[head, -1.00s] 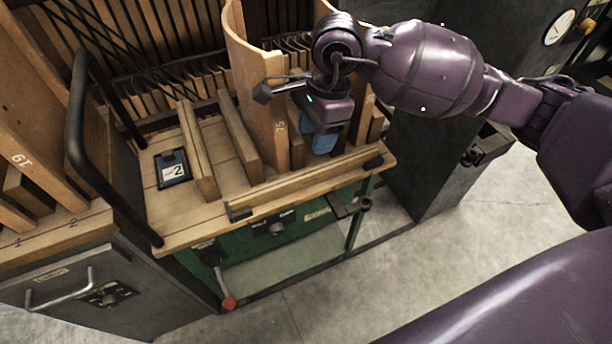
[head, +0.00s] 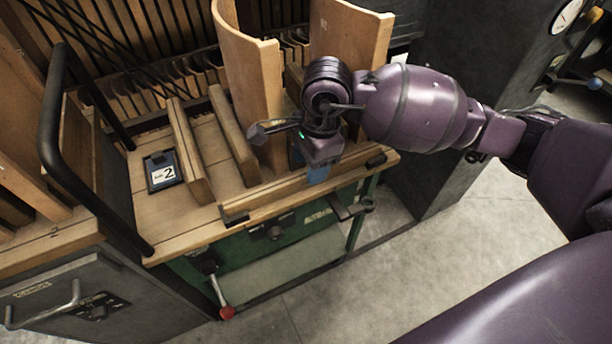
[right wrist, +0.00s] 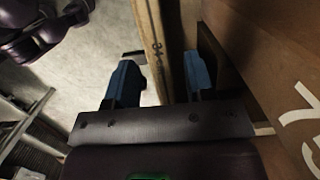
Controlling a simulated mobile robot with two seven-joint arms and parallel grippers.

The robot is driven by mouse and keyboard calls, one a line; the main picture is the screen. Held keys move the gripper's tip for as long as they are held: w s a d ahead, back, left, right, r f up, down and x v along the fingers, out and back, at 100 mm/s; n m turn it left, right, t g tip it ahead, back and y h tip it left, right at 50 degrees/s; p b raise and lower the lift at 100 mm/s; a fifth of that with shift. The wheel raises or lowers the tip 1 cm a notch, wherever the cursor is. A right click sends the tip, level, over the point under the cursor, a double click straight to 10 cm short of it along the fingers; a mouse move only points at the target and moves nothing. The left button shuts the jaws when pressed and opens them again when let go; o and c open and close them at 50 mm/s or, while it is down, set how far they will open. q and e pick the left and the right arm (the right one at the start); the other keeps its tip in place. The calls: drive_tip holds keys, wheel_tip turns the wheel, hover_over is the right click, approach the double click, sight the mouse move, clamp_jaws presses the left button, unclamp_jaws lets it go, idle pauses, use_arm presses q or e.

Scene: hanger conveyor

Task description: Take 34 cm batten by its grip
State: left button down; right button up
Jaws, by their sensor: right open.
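In the right wrist view, a narrow wooden batten marked 34 (right wrist: 152,45) runs between the two blue fingers of my right gripper (right wrist: 160,82). The fingers stand apart, one on each side of it, with a gap visible on the right. In the head view my right gripper (head: 318,176) points down over the front edge of the wooden bench, where a long wooden strip (head: 275,194) lies; this appears to be the same batten. The gripper hides part of it, and I cannot make out a separate grip. My left gripper is not in view.
Curved wooden boards (head: 255,85) stand close behind the gripper, and upright slats (head: 236,135) stand to its left. A dark card marked 2 (head: 163,172) lies on the bench. A black rail (head: 50,130) rises at left. Open floor lies in front.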

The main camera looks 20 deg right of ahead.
wheel_tip(320, 180, down, 2)
drive_tip(key=shift+s+a, duration=0.1)
drive_tip(key=shift+f, duration=0.15)
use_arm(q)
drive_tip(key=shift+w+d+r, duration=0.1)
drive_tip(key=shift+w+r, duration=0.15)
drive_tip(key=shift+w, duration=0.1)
use_arm(e)
drive_tip(key=shift+c, duration=0.5)
